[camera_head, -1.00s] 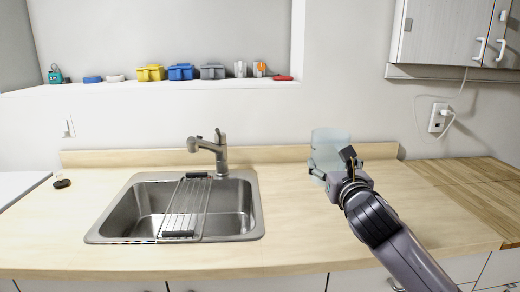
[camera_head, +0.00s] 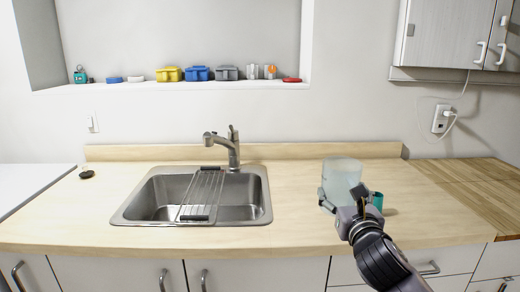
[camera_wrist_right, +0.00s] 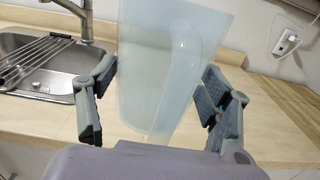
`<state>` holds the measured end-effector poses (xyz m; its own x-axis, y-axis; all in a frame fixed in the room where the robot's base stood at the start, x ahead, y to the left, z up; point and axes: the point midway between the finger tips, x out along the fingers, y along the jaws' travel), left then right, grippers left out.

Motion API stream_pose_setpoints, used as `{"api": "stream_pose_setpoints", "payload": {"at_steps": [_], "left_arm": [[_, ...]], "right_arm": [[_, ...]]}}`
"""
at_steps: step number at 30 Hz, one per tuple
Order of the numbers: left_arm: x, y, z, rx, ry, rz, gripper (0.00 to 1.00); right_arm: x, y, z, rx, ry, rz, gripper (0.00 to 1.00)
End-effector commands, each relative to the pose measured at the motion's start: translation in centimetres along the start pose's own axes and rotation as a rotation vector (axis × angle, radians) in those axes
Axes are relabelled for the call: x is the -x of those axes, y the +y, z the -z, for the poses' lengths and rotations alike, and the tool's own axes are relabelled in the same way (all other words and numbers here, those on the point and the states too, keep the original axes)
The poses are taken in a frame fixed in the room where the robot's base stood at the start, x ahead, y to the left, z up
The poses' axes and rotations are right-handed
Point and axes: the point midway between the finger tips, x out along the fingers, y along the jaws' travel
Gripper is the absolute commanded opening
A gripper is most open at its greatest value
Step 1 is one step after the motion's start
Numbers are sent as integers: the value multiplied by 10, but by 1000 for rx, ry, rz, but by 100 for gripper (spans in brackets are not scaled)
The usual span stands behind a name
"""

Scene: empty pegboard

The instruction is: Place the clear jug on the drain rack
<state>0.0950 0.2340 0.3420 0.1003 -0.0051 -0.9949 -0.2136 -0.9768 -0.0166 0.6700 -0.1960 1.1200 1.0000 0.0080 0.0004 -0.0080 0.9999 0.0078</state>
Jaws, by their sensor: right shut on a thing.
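The clear jug (camera_head: 341,177) is pale blue and see-through, standing out over the counter right of the sink in the head view. My right gripper (camera_head: 350,205) is shut on it. In the wrist view, one finger is on each side of the jug (camera_wrist_right: 165,70), which looks slightly tilted there. The head view does not show clearly whether the jug's base touches the counter. The drain rack (camera_head: 205,188), with metal bars and black ends, lies front to back across the sink, with nothing on it. It also shows in the wrist view (camera_wrist_right: 25,62). My left gripper is not in view.
The sink (camera_head: 252,200) has a faucet (camera_head: 232,150) behind it. A small teal thing (camera_head: 378,201) shows beside my right gripper. A dark round item (camera_head: 87,174) lies left of the sink. Counter between sink and jug is clear. Several containers line the back ledge.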

Motion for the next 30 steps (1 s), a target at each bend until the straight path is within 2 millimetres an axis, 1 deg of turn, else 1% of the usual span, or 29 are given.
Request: {"api": "stream_pose_setpoints", "payload": {"at_steps": [1,5,8,11,12,14,15,18,21,24,30], "left_arm": [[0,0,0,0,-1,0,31],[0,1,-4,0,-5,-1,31],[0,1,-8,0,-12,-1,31],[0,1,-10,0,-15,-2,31],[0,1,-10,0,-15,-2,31],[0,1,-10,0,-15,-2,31],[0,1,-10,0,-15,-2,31],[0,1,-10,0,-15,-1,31],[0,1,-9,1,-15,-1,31],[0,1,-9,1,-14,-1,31],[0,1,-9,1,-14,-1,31]], "right_arm": [[6,1,10,-2,3,-1,43],[22,2,35,-6,3,1,43],[40,3,60,-8,3,4,43],[67,5,87,-11,4,6,43],[78,5,98,-12,3,7,43],[97,5,111,-12,2,8,43],[110,6,119,-13,2,9,43],[140,6,136,-10,1,10,43],[166,6,147,-5,1,9,43],[186,6,153,0,2,9,43],[209,6,159,7,4,10,43]]}}
